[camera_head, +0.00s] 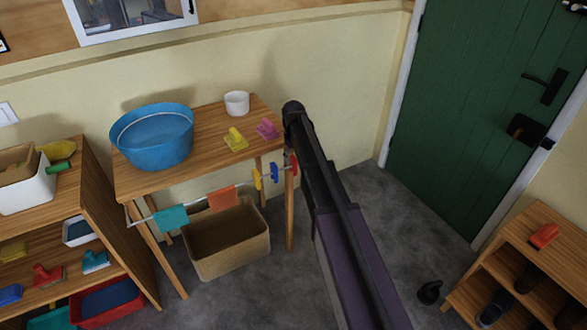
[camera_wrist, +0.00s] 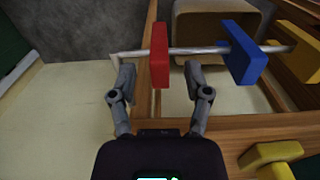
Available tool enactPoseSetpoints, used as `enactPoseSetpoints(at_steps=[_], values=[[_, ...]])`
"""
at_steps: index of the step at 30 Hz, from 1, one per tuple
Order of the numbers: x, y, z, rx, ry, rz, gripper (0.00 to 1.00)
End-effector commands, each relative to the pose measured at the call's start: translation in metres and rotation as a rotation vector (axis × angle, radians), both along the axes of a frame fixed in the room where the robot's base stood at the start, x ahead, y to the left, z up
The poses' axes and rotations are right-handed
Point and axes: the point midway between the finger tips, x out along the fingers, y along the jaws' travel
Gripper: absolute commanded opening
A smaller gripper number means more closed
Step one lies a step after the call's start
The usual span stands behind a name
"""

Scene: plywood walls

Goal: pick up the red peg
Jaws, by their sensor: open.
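The red peg (camera_head: 294,163) is on the right end of a thin rail at the side of the wooden table, partly beside my arm. In the wrist view the red peg (camera_wrist: 159,55) sits on the pale rail (camera_wrist: 200,50). My gripper (camera_wrist: 158,72) is open, with one finger on each side of the red peg in the picture. A gap shows on both sides, and I cannot tell how deep the peg lies between the fingers. In the head view my arm hides the gripper.
A blue peg (camera_wrist: 242,52) and a yellow peg (camera_wrist: 295,55) are farther along the rail. Teal (camera_head: 171,219) and orange (camera_head: 222,199) cloths hang there too. The table (camera_head: 205,125) bears a blue basin (camera_head: 152,140) and white cup (camera_head: 237,103). A box (camera_head: 228,245) stands below.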

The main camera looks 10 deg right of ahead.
Motion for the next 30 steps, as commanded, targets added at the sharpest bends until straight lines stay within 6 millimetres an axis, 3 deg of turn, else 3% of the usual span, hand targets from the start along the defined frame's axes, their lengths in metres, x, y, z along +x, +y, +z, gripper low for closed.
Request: enactPoseSetpoints(at_steps=[4,23,24,30], values=[[0.0,0.0,-0.0086,0.0,0.0,0.0,0.63],[0.0001,0.0001,-0.0086,0.0,0.0,0.0,0.63],[0.0001,0.0001,-0.0086,0.0,0.0,0.0,0.6],[0.0,0.0003,-0.0086,0.0,0.0,0.0,0.03]])
